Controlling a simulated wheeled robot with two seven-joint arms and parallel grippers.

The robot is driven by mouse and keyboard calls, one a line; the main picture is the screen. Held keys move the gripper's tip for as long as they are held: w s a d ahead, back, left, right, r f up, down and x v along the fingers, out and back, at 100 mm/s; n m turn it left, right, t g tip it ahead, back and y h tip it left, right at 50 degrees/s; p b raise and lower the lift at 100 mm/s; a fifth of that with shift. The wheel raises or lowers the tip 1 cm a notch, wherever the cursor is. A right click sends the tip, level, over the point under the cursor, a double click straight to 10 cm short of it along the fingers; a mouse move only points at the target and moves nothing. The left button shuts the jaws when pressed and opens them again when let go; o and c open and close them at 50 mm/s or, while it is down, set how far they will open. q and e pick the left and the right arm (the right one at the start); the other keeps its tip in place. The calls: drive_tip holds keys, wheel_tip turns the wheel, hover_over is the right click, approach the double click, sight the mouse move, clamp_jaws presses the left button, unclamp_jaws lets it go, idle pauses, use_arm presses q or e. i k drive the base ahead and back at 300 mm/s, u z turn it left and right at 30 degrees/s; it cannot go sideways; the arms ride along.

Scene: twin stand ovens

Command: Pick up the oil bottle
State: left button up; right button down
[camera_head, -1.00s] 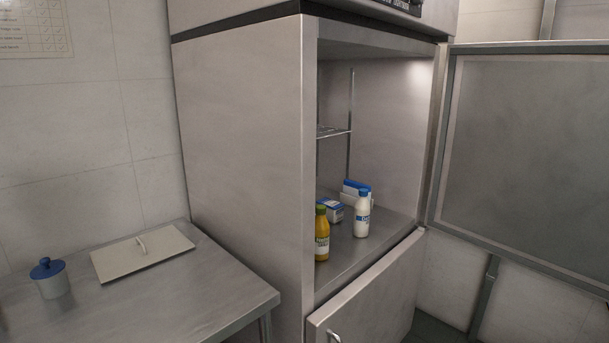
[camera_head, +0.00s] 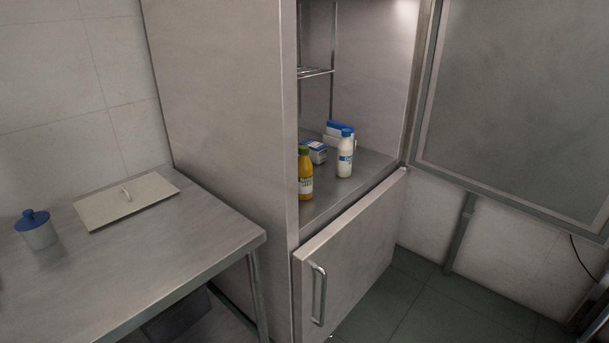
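A yellow bottle with a green cap (camera_head: 305,174) stands upright at the front left of the shelf inside the open steel cabinet. It looks like the oil bottle, though its label is too small to read. A white bottle with a blue cap (camera_head: 345,155) stands to its right and a little behind. Neither of my grippers shows in the head view.
Blue-and-white packs (camera_head: 339,132) stand behind the bottles. The upper door (camera_head: 520,100) is open to the right; the lower door (camera_head: 350,255) has a handle.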

sight(304, 165)
drive_tip(key=z, duration=0.35)
drive_tip(key=i, duration=0.95)
